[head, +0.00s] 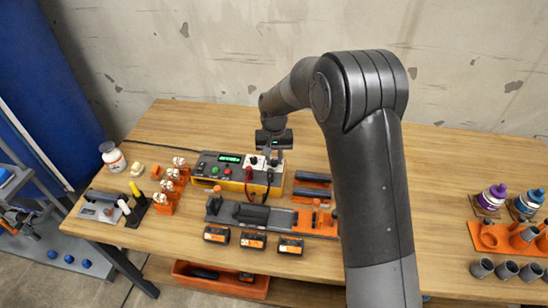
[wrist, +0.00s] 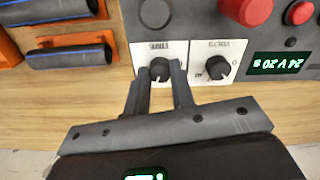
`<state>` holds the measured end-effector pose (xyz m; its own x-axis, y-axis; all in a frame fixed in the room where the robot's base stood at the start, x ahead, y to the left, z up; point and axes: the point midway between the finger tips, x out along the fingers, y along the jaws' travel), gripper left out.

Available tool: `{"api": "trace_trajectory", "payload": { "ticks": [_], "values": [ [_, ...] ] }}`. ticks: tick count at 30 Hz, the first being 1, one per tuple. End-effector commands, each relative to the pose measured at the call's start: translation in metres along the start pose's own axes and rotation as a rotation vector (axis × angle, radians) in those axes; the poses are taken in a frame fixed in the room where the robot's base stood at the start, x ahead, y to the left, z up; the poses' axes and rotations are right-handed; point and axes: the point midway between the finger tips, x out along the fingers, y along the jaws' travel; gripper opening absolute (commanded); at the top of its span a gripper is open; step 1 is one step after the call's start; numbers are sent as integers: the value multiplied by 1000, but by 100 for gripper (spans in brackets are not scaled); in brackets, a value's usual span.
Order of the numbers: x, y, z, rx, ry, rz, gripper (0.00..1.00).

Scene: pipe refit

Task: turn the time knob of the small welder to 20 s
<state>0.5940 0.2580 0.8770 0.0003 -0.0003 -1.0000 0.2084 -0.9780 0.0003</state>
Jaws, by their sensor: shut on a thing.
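The small welder (head: 237,173) is a yellow and dark grey box on the workbench, with a lit green display (head: 229,158). In the wrist view its panel is upside down, and the display (wrist: 277,63) appears to read 24 V 20 s. The time knob (wrist: 160,67) is a black knob on a white label plate, the left of two such knobs there. My gripper (wrist: 161,76) is shut on it, one finger on each side. The other black knob (wrist: 218,67) is just to the right, untouched. In the head view my gripper (head: 273,154) partly hides the knobs.
Red buttons (wrist: 247,10) stand out from the panel near the knobs. Dark pipes in orange holders (head: 312,185) lie right of the welder. A clamp rig (head: 262,215) lies in front. The bench's middle right is clear.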

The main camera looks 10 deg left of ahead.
Motion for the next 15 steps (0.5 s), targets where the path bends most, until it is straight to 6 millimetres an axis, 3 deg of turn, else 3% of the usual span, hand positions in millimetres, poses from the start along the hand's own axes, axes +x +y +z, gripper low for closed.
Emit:
{"api": "trace_trajectory", "payload": {
  "ticks": [15],
  "values": [
    [0,0,0,62,0,0,0]
  ]
}}
